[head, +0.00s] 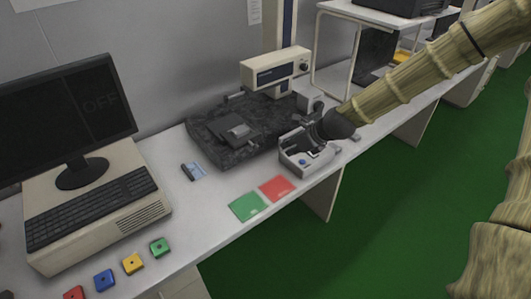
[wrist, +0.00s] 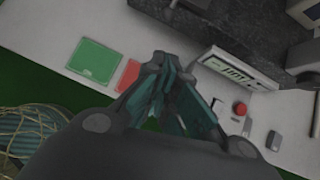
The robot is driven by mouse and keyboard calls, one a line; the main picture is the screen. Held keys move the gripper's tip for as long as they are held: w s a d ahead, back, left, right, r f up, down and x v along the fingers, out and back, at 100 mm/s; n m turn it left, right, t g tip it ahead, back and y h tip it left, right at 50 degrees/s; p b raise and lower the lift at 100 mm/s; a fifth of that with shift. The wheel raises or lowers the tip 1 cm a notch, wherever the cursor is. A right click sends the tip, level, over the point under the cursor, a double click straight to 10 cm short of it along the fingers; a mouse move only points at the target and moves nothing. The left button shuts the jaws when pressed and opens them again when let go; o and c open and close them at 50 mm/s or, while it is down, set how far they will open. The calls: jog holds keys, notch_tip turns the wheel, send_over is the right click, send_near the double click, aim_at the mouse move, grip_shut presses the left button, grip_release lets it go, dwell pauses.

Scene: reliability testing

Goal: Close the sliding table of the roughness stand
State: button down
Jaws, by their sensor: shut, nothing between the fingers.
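The roughness stand has a dark granite base (head: 215,145), an upright column (head: 289,28) and a cream measuring head (head: 275,70). A small grey block, perhaps the sliding table (head: 236,131), sits on the granite; how far it is slid out I cannot tell. My gripper (head: 314,137) is at the right front of the base, over a light grey unit (head: 298,163). In the wrist view my gripper (wrist: 160,62) is shut and empty, with the granite (wrist: 220,22) beyond it. Whether it touches the grey unit is unclear.
A green card (head: 249,206) and a red card (head: 277,188) lie at the bench's front edge. A computer (head: 95,210) and coloured blocks (head: 133,263) are at left. A red button (wrist: 240,108) is right of my gripper in the wrist view.

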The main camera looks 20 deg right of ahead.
jog(key=r+p+x, duration=0.1)
jog(key=x, duration=0.5)
jog(key=w+a+p+x, duration=0.1)
jog(key=p+x, duration=0.1)
jog(key=x, duration=0.4)
jog(key=shift+w+a+r, duration=0.2)
jog(key=shift+w+r, duration=0.15)
jog(key=shift+r, duration=0.05)
